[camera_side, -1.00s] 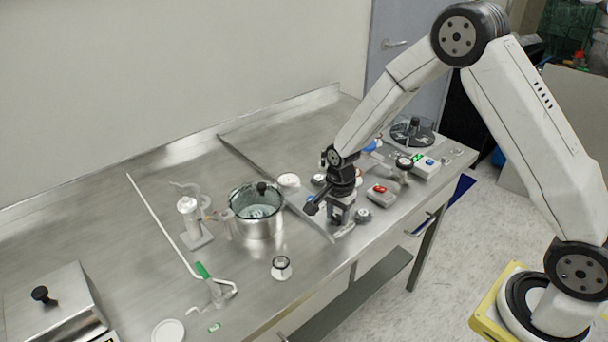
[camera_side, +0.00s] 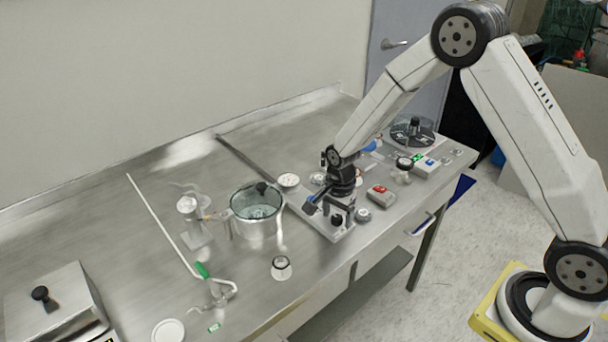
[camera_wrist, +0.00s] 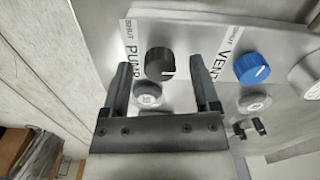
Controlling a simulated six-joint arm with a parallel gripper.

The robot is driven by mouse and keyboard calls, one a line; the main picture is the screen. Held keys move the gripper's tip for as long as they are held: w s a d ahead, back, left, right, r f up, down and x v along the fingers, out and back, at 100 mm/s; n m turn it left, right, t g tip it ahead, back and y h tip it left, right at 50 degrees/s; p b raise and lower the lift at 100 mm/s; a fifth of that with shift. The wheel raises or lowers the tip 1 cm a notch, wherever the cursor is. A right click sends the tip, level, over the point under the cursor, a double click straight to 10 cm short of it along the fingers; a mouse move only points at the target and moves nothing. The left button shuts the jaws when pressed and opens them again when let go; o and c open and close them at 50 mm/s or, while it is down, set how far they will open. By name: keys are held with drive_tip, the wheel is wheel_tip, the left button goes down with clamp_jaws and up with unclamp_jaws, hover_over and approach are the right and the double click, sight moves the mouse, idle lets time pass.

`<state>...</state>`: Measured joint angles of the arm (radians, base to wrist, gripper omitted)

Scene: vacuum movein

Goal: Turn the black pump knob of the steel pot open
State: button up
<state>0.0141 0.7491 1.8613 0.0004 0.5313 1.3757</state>
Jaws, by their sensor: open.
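The black pump knob (camera_wrist: 160,62) sits on a light panel labelled PUMP and SHUT, with a white mark at its lower right edge. It also shows in the side view (camera_side: 337,220), under my gripper. My gripper (camera_wrist: 163,78) is open, with one finger to each side of the knob in the wrist view. Neither finger visibly grips it; the height gap is hard to judge. In the side view my gripper (camera_side: 339,205) points down over the panel (camera_side: 318,222). The steel pot (camera_side: 258,228), with a clear top, stands left of the panel.
A blue knob (camera_wrist: 251,68) labelled VENT sits to the right of the black one, and a round gauge-like disc (camera_wrist: 148,95) lies between the fingers. A red-buttoned box (camera_side: 381,195) stands right of the panel. A glass flask (camera_side: 189,215) stands left of the pot.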

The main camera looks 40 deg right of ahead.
sight(338, 217)
drive_tip(key=shift+r, duration=0.1)
drive_tip(key=shift+r, duration=3.8)
drive_tip(key=shift+s+r+n, duration=0.3)
drive_tip(key=shift+s+n, duration=0.2)
drive_tip(key=shift+n, duration=0.1)
drive_tip(key=s+r+n+t, duration=0.2)
drive_tip(key=s+r+n, duration=0.1)
drive_tip(key=s+n, duration=1.1)
drive_tip(key=shift+s+a+r+n+t, duration=0.2)
drive_tip(key=shift+a+r+n+t, duration=0.1)
drive_tip(key=shift+n, duration=0.1)
